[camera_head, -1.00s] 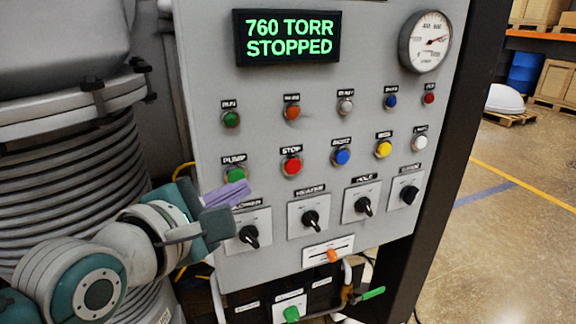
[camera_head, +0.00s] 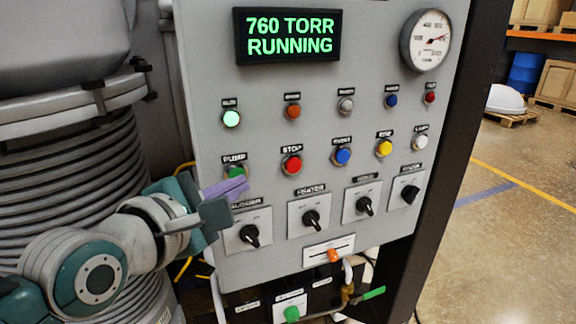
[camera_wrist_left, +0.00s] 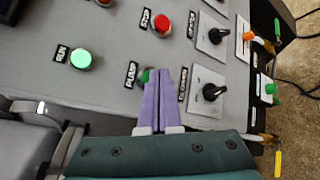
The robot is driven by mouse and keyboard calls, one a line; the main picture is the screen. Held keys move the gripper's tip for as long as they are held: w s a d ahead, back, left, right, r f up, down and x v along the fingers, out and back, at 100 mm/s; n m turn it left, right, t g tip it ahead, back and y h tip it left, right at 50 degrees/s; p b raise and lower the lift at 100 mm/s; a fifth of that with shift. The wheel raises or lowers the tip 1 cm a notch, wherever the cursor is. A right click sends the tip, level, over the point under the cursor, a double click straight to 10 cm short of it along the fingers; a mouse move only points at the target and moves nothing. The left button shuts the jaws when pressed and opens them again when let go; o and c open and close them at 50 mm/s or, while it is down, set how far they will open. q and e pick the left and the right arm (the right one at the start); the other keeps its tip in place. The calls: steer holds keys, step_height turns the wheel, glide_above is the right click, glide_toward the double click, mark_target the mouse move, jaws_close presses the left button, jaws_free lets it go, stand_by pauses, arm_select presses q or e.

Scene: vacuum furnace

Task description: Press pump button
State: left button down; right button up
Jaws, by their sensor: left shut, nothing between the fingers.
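The green pump button (camera_head: 236,171) sits under the PUMP label on the left of the grey control panel (camera_head: 320,128). My left gripper (camera_head: 226,187) is shut and empty, its purple fingers pointing at the panel at the pump button. In the left wrist view the fingertips (camera_wrist_left: 166,72) lie against or just before the pump button (camera_wrist_left: 145,75), covering part of it. I cannot tell whether they touch. The display (camera_head: 288,36) reads 760 TORR RUNNING. The green run lamp (camera_head: 231,118) at upper left is lit. My right gripper is not in view.
The red stop button (camera_head: 292,165) is right of the pump button. A black rotary knob (camera_head: 249,235) is just below my fingers. A ribbed furnace body (camera_head: 75,170) stands left of the panel. Open floor lies to the right.

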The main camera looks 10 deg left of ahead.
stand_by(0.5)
arm_select(q)
steer(key=shift+s+d+p, duration=0.4)
steer(key=shift+s+p, duration=0.15)
steer(key=shift+p, duration=0.05)
steer(key=s+d+p, duration=0.1)
steer(key=s+d, duration=0.1)
steer(key=s+p, duration=0.1)
steer(key=s, duration=0.1)
steer(key=shift+s+d+p, duration=0.1)
steer(key=shift+d+p, duration=0.25)
steer(key=shift+d, duration=0.05)
stand_by(0.4)
